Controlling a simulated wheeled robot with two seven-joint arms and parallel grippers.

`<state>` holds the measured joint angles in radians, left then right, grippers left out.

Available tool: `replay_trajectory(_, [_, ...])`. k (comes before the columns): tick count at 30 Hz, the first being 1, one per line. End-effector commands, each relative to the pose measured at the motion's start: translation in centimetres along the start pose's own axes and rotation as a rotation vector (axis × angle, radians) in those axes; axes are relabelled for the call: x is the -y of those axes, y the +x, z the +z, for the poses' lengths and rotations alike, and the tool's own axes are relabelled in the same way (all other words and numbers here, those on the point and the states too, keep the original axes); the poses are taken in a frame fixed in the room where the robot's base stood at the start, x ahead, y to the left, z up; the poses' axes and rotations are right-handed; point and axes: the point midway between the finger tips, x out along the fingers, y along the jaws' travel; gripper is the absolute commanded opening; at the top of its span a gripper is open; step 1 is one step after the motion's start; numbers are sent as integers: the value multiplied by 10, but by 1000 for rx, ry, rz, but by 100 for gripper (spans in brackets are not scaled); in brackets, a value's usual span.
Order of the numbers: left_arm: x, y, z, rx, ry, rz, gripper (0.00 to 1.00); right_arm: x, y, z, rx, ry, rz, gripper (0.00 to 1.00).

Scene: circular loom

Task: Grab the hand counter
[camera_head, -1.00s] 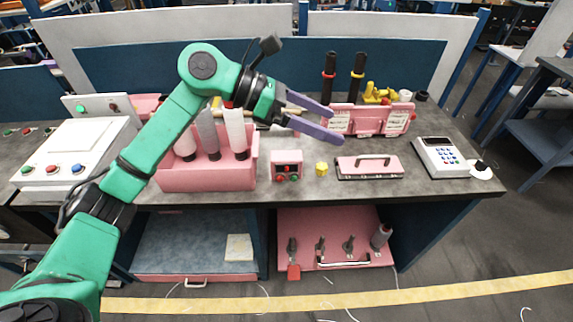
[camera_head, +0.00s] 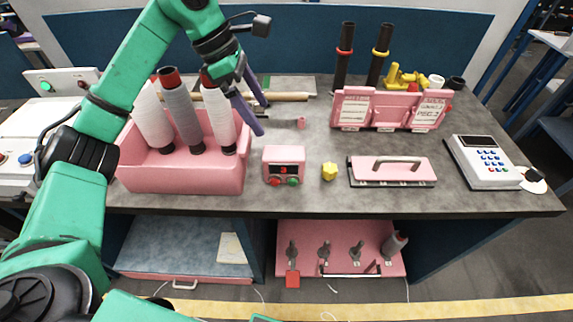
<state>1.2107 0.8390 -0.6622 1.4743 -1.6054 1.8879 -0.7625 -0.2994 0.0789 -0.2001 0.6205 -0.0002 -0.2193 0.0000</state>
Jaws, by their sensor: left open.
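A small pink box (camera_head: 284,166) with a dark display and red and green buttons sits near the front middle of the table; it looks like the hand counter. My left gripper (camera_head: 264,118) has two purple fingers, apart and with nothing between them. It is behind and slightly left of the box in the picture, pointing down and to the right, beside the pink bin's right side. The box is fully visible and the fingers do not appear to touch it. My right gripper is not in view.
A pink bin (camera_head: 182,178) with several yarn cones stands left. A yellow knob (camera_head: 329,171) and a pink handled case (camera_head: 393,172) are to the right. A pink open case (camera_head: 387,109) stands behind, and a white keypad device (camera_head: 483,161) at right. The grey tabletop (camera_head: 310,205) ends in front.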

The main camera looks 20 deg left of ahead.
Motion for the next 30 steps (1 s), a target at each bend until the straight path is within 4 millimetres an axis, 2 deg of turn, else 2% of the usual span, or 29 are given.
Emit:
replay_trajectory(3, [2,22,1,-3,0,-7,100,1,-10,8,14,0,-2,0])
replay_trajectory(9, [2,70,2,-1,-2,-7,100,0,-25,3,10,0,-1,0])
replay_trajectory(13, [1,87,2,1,-1,-4,100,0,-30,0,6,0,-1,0])
replay_trajectory(18, [4,115,1,0,-2,-7,100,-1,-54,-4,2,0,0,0])
replay_trajectory(21, [3,134,0,1,-1,-5,100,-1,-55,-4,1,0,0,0])
replay_trajectory(28, [2,140,-2,1,0,-1,100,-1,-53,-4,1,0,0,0])
replay_trajectory(30, [2,140,-2,1,0,-1,73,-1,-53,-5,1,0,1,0])
